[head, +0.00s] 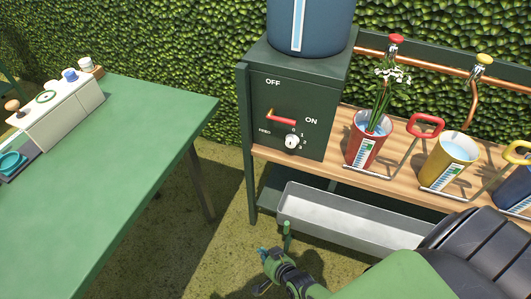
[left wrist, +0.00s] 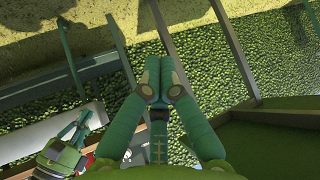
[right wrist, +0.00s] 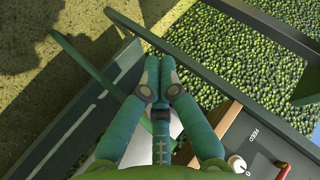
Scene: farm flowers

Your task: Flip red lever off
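The red lever (head: 281,117) is on the front of the dark green control box (head: 313,90). It lies nearly level, its free end toward the ON label; OFF is printed above it. The lever also shows partly at the lower right edge of the right wrist view (right wrist: 283,171). My right gripper (head: 266,257) is below and in front of the box, by the trough, well apart from the lever. In the right wrist view its fingertips (right wrist: 158,80) meet with nothing between. My left gripper (left wrist: 160,80) is outside the head view; its fingertips also meet, empty.
A white dial (head: 292,141) sits just below the lever. A red bucket with white flowers (head: 367,143) and a yellow bucket (head: 449,160) stand on the wooden shelf (head: 335,150) to the right. A grey trough (head: 350,225) hangs below. A green table (head: 120,150) stands left.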

